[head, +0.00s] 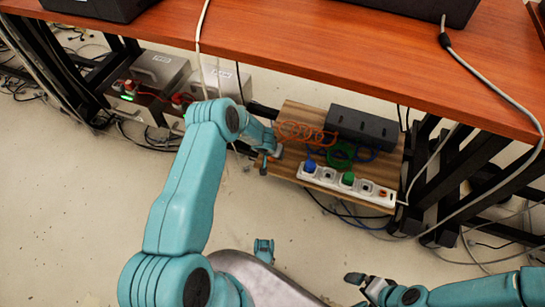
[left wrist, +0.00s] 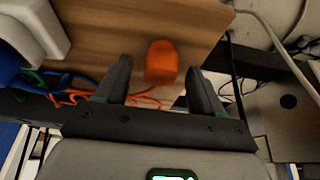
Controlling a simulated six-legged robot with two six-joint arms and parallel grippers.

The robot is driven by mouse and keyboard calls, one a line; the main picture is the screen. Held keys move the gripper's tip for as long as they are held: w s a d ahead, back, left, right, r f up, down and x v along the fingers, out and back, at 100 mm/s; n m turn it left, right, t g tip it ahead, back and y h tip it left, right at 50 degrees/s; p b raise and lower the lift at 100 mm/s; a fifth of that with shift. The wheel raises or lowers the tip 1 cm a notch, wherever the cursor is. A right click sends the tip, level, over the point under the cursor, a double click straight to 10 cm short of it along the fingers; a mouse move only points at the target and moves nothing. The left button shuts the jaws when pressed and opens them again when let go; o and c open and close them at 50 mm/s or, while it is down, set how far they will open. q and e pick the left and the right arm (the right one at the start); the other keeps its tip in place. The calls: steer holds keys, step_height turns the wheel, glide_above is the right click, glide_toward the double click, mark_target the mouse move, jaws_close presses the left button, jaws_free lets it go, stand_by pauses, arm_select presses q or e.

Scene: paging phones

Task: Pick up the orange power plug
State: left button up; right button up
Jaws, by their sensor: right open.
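The orange power plug (left wrist: 162,62) lies on a wooden board in the left wrist view, between the two dark fingers of my left gripper (left wrist: 158,67), with a gap on each side. The fingers are spread and do not close on it. In the head view my left gripper (head: 268,156) is low over the board's left end and largely hides the plug. The plug's coiled orange cord (head: 305,132) lies on the board beside it. My right gripper (head: 362,282) is open and empty over the floor at the lower right.
A white power strip (head: 330,178) with blue and green plugs lies along the board's (head: 284,167) front edge. A black box (head: 362,128) stands behind it. The red-brown table (head: 330,50) overhangs the back. Metal boxes (head: 160,72) and loose cables are at left. The front floor is clear.

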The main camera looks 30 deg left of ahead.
arm_select(q)
steer(key=c, duration=1.1)
step_height(320, 180, up, 9)
steer(key=p, duration=0.5)
step_height(320, 180, up, 4)
steer(key=p, duration=0.5)
steer(key=shift+r, duration=0.25)
steer(key=d, duration=0.4)
steer(key=w+d, duration=0.1)
steer(key=d, duration=0.3)
steer(key=w+d+p, duration=0.1)
steer(key=d, duration=0.3)
